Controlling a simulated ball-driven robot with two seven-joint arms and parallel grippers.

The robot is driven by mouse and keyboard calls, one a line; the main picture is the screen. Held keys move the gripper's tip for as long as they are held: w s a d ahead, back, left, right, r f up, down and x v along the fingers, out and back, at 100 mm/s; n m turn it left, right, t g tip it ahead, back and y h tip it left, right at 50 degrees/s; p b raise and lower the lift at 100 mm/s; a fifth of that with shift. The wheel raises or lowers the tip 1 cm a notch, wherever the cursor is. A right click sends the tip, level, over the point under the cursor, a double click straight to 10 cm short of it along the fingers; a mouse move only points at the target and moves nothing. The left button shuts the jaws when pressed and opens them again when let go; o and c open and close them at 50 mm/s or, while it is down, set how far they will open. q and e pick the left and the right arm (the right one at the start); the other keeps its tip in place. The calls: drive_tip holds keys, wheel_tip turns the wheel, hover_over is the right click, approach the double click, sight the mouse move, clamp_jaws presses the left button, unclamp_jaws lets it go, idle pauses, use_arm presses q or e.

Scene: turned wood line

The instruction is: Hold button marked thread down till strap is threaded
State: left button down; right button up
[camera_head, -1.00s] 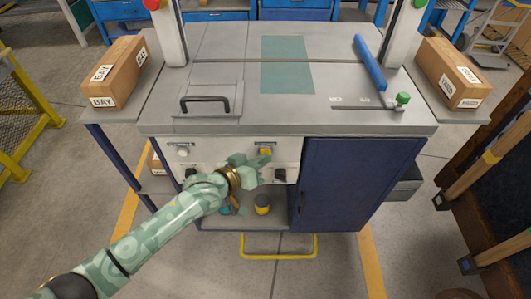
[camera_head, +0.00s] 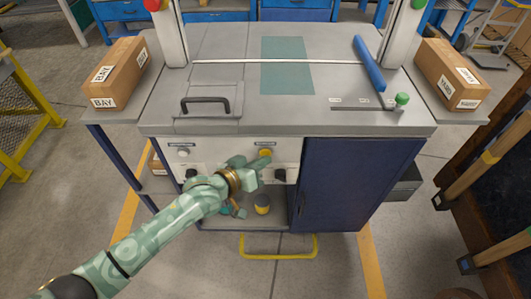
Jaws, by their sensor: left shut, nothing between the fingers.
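My left gripper (camera_head: 262,161) is shut and empty. Its tip is at the yellow button (camera_head: 265,153) on the white front panel of the strapping machine, and appears to touch it. A small label (camera_head: 264,143) sits above this button, too small to read. A pale strap (camera_head: 290,62) lies straight across the grey top (camera_head: 225,45), between the two white uprights. A white knob (camera_head: 183,152) with its own label is at the panel's left. Dark knobs (camera_head: 280,175) sit lower on the panel. My right gripper is not in view.
A black handle (camera_head: 205,100) is on the top's left lid. A blue bar (camera_head: 370,62) and a green knob (camera_head: 402,99) are at the right. Cardboard boxes (camera_head: 116,72) (camera_head: 452,74) stand on the side shelves. The middle of the top is clear.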

use_arm(q)
drive_tip(key=shift+s+p, duration=0.3)
drive_tip(key=shift+s, duration=0.25)
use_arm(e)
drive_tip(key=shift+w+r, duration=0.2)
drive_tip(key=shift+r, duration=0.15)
